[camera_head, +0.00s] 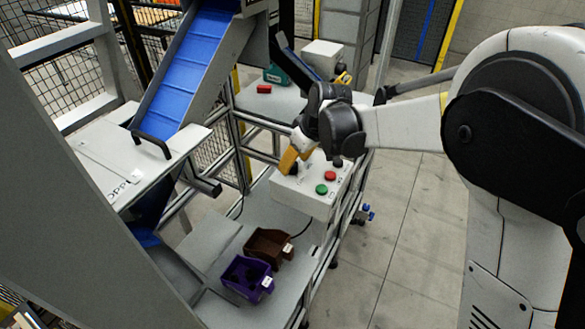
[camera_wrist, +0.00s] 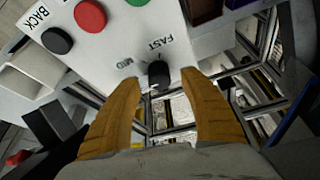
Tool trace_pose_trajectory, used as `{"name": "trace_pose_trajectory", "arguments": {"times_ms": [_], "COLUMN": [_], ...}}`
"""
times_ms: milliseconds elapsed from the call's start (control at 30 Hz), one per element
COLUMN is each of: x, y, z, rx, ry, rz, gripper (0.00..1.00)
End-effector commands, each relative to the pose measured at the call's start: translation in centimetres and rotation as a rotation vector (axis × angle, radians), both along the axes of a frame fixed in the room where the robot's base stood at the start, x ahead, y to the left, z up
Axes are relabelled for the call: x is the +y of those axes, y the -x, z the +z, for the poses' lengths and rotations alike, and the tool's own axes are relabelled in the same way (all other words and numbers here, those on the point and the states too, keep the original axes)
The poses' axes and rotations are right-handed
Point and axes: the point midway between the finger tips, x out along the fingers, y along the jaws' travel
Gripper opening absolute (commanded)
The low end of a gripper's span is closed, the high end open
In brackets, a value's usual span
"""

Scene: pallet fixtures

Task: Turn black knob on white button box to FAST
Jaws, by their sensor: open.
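The white button box (camera_head: 297,196) stands on the lower table in the head view, and its top face (camera_wrist: 115,50) fills the upper left of the wrist view. The black knob (camera_wrist: 158,74) sits near the box's edge, beside the printed words MID and FAST. I cannot tell clearly which word it points to. My gripper (camera_head: 292,160) is over the left part of the box. Its yellow fingers (camera_wrist: 158,82) are open, one on each side of the knob in the wrist view. Contact with the knob cannot be made out.
The box also carries a red button (camera_head: 330,176), a green button (camera_head: 321,189) and a black button (camera_wrist: 57,40) near the word BACK. A purple bin (camera_head: 247,279) and a brown bin (camera_head: 268,246) stand in front. A blue chute (camera_head: 190,70) is at the left.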

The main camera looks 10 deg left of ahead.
Motion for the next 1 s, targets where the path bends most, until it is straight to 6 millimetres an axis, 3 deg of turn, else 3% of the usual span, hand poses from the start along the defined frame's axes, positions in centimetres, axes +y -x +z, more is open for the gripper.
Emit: {"name": "trace_pose_trajectory", "arguments": {"times_ms": [200,500,533,700,1000], "x": [0.7,0.8,0.8,0.8,0.8], "y": [-0.5,-0.5,-0.5,-0.5,-0.5], "z": [-2.1,-2.3,-2.3,-2.3,-2.3], "rx": [0.000,0.000,0.000,0.000,0.000], "ry": [0.000,0.000,0.000,0.000,0.000], "rz": [0.000,-0.001,-0.001,-0.001,-0.006], "gripper": [0.51,0.51,0.47,0.00,0.00]}}
